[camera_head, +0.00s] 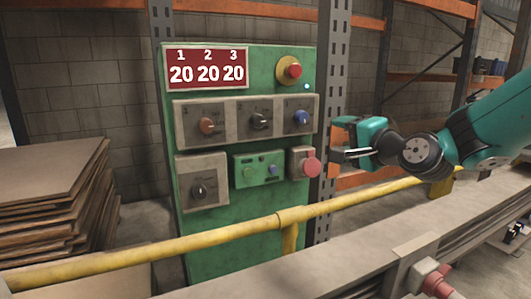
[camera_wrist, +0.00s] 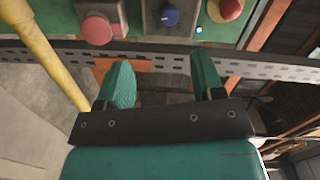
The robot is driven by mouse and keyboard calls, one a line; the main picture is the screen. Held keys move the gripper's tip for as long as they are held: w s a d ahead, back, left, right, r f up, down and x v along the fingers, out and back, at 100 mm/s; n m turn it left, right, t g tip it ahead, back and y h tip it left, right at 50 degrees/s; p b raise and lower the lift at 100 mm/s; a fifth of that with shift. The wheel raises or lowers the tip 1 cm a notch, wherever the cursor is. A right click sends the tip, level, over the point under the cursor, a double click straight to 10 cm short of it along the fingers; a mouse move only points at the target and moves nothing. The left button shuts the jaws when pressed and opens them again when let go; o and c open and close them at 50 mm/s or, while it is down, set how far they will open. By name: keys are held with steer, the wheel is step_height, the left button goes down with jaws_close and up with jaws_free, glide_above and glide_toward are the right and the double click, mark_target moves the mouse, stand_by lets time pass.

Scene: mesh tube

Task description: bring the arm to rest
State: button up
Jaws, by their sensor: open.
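My gripper (camera_head: 345,142) is teal and black and sits to the right of a green control panel (camera_head: 250,228), its fingers pointing left. In the wrist view my gripper (camera_wrist: 163,80) shows two teal fingers spread apart with nothing between them. It is open and empty. The panel fills the top of the wrist view, beyond the fingertips, with a red button (camera_wrist: 97,28) and a blue knob (camera_wrist: 169,17). The fingers appear apart from the panel. My arm reaches in from the right edge of the head view.
A yellow rail (camera_head: 150,252) runs across in front of the panel. A grey perforated post (camera_head: 336,90) stands behind my gripper. Stacked brown boards (camera_head: 50,200) lie at the left. Orange shelving (camera_head: 280,11) stands behind. A red sign (camera_head: 207,68) shows 20 under 1, 2 and 3.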

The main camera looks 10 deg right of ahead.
steer(key=s+a+f+n+g, duration=0.45)
steer(key=s+n+g, duration=0.2)
steer(key=s, duration=0.35)
steer(key=s+a+f+n+g, duration=0.45)
steer(key=s+a+n, duration=0.2)
steer(key=s, duration=0.45)
steer(key=s+d+f+n+g+h, duration=0.2)
steer(key=s+n+g, duration=0.3)
steer(key=s, duration=0.6)
step_height(320, 180, up, 18)
steer(key=p, duration=1.8)
steer(key=shift+d, duration=0.3)
steer(key=shift+w, duration=0.1)
